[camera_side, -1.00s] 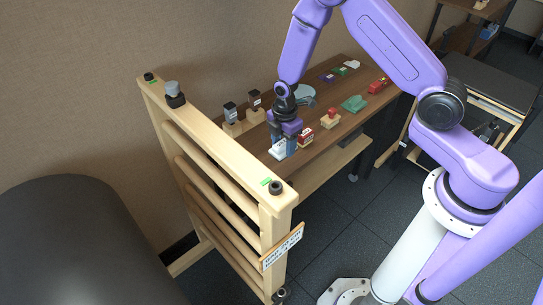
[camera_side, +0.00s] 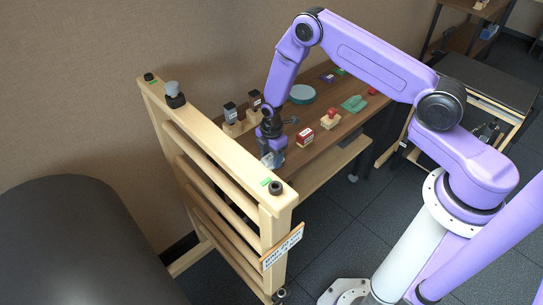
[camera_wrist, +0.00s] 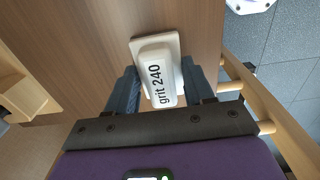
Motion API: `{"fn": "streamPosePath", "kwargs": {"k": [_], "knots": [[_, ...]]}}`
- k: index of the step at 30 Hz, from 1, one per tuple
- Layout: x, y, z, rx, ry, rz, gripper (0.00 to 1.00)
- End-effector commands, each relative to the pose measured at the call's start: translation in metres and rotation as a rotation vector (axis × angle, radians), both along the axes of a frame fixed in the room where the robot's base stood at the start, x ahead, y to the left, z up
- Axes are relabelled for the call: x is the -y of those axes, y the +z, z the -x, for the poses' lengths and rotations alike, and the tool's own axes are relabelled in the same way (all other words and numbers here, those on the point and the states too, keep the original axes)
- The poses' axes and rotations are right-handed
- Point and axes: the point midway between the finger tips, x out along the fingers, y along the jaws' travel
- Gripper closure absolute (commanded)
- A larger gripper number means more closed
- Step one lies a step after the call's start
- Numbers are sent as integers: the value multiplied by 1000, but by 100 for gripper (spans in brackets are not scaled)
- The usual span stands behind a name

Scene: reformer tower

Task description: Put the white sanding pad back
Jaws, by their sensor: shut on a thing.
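The white sanding pad (camera_wrist: 157,75), labelled "grit 240", sits between the two fingers of my gripper (camera_wrist: 157,90) in the wrist view. The fingers are shut on its sides, and its wider base extends past the grip. In the side view my gripper (camera_side: 272,158) points down at the near left end of the brown table (camera_side: 318,158), just behind the wooden ladder frame. The pad is mostly hidden there by the fingers. I cannot tell whether the pad touches the table.
The wooden ladder frame (camera_side: 222,148) with knobs stands close left of my gripper. A red block (camera_side: 305,137), a red-topped stamp (camera_side: 330,118), a teal disc (camera_side: 302,94) and a green piece (camera_side: 354,104) lie rightward.

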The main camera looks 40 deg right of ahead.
Motion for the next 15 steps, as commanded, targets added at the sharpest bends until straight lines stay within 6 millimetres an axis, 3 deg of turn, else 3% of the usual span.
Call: {"fn": "streamPosePath", "kwargs": {"k": [8,9,10,11,15], "knots": [[0,-3,0,0,0,0,76],[0,-3,0,0,0,0,38],[0,-3,0,0,0,0,28],[0,-3,0,0,0,0,22],[0,-3,0,0,0,0,22]]}}
